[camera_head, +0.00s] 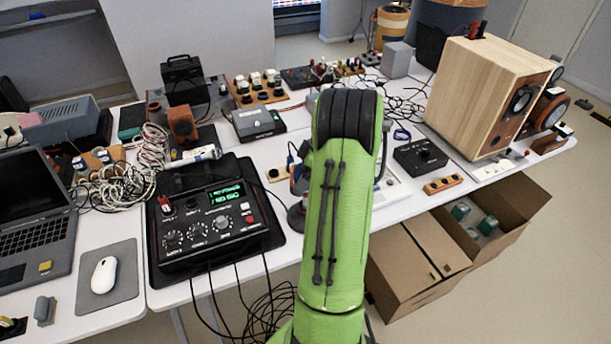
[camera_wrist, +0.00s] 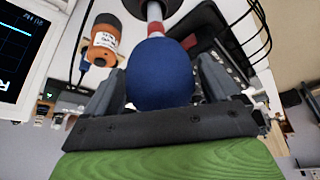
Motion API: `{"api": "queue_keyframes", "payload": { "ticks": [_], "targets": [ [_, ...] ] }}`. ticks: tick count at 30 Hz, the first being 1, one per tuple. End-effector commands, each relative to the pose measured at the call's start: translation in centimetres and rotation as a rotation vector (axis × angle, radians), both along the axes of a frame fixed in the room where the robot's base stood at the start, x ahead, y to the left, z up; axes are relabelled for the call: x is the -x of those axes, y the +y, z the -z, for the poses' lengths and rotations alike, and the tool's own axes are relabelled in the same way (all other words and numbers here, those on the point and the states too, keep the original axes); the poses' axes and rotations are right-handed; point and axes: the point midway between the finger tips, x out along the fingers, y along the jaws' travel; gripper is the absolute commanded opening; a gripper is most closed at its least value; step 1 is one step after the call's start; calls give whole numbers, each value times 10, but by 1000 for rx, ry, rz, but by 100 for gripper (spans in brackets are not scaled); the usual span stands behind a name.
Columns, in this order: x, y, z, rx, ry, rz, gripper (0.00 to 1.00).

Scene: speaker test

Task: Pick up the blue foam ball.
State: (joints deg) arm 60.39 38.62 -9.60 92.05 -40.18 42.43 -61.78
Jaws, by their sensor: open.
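The blue foam ball (camera_wrist: 158,74) shows large in the wrist view, at the end of a white stem with a red band. My gripper (camera_wrist: 163,66) is open, with one grey finger on either side of the ball. Small gaps seem to lie between the fingers and the ball, but I cannot tell whether either finger touches it. In the head view my green arm stands over the middle of the table and hides the ball and my gripper.
An orange-and-grey device (camera_wrist: 103,42) lies left of the ball in the wrist view. In the head view, a black control box (camera_head: 212,225) stands left of my arm. A small black box (camera_head: 420,155) and a wooden speaker (camera_head: 480,95) stand right. Cables lie around.

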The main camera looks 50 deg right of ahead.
Motion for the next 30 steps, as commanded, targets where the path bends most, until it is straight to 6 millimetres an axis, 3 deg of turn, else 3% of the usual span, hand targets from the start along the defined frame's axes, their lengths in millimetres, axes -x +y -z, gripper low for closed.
{"api": "queue_keyframes", "payload": {
  "ticks": [5, 14, 23, 30],
  "targets": [
    [0, 0, -1, 1, -1, 2, 86],
    [0, 0, -2, 0, 0, 1, 40],
    [0, -1, -8, 2, -2, 2, 38],
    [0, -1, -67, 4, -4, 1, 38]
  ]
}}
